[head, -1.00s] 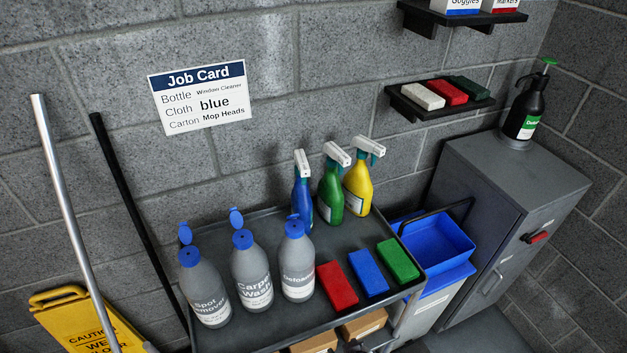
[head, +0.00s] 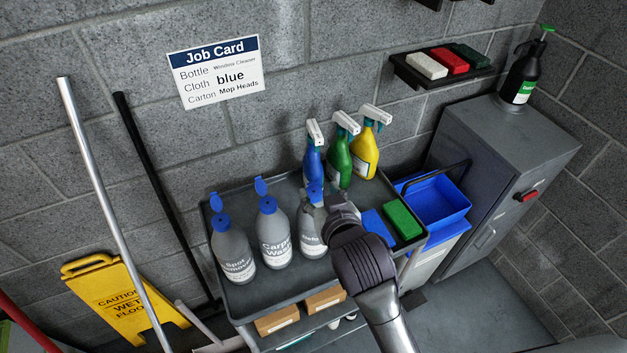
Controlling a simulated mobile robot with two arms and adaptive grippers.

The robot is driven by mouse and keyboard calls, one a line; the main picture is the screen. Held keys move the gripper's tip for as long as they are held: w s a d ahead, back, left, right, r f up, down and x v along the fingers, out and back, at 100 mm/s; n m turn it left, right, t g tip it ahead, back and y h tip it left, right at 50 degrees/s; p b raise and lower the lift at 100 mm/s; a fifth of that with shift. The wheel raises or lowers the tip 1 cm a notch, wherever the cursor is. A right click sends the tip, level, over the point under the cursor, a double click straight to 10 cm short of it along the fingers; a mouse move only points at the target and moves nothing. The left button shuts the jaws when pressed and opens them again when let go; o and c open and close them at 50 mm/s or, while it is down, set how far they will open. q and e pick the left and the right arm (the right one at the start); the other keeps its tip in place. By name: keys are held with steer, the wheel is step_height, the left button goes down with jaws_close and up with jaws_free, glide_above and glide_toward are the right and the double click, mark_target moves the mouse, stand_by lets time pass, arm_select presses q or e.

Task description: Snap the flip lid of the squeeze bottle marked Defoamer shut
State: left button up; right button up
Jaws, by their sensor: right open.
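The Defoamer squeeze bottle (head: 311,232) is grey with a blue cap and stands upright on the cart's top tray (head: 255,296), rightmost of three. My left gripper is not in view.
Blue, green and yellow spray bottles (head: 340,160) stand behind on the tray. A green block (head: 402,220) and a partly hidden blue block (head: 377,226) lie at the right. A blue bucket (head: 440,205) and grey cabinet (head: 500,150) stand further right.

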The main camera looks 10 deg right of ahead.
mark_target(314, 182)
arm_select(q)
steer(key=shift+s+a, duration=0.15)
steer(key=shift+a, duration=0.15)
arm_select(e)
steer(key=x, duration=0.6)
steer(key=shift+d+f, duration=0.1)
